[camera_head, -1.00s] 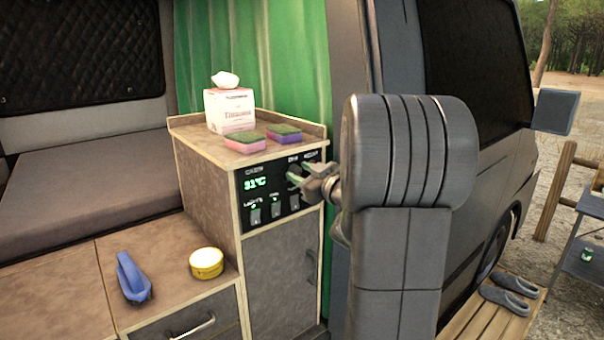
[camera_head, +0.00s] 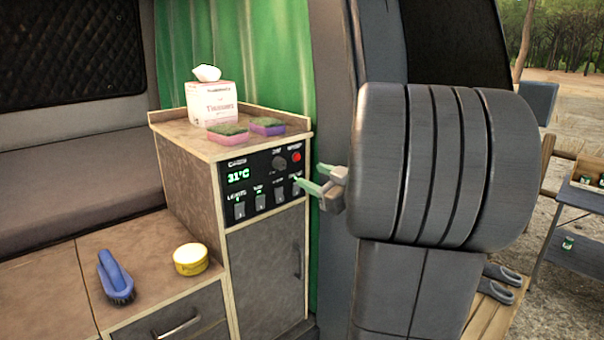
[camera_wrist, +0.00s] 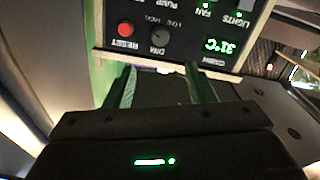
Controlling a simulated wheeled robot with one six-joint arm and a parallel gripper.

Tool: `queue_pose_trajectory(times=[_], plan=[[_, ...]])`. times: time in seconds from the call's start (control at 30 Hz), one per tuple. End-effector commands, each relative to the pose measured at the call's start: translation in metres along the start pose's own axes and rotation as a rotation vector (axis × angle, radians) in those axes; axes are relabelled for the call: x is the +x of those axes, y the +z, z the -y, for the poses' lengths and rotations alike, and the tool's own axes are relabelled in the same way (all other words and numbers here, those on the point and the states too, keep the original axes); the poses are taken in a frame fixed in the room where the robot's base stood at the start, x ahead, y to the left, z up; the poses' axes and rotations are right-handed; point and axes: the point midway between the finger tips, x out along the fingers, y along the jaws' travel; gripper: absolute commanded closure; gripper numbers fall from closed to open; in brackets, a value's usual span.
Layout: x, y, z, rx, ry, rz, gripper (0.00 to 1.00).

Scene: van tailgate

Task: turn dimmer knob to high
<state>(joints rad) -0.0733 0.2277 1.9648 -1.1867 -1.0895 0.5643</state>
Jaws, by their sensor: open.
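The dimmer knob (camera_head: 279,163) is a dark round knob labelled DIM, high on the black control panel (camera_head: 265,179) of the cabinet. In the wrist view the knob (camera_wrist: 158,36) appears upside down with the panel, beyond the fingertips and roughly centred between them. Its pointer is too small to read for sure. My gripper (camera_head: 309,176) is to the right of the knob in the head view, apart from it. In the wrist view my gripper (camera_wrist: 158,70) has its two green-tipped fingers spread, with nothing between them.
The red reset button (camera_head: 296,157) sits right beside the knob. Several switches (camera_head: 260,200) line the panel below, and a display reads 31°C. A tissue box (camera_head: 211,104) and two sponges (camera_head: 228,133) stand on top. A brush (camera_head: 115,277) and a yellow tin (camera_head: 190,259) lie lower left.

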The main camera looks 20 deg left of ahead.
Motion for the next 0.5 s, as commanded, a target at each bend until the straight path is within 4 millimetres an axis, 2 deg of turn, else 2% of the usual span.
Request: queue_pose_trajectory(times=[0.03, 0.2, 0.5], plan=[[-0.008, 0.001, -0.001, 0.000, 0.003, 0.001, 0.51], [-0.023, 0.000, 0.000, -0.001, 0.001, 0.000, 0.51], [-0.029, 0.000, 0.000, 0.001, -0.001, 0.001, 0.51]])
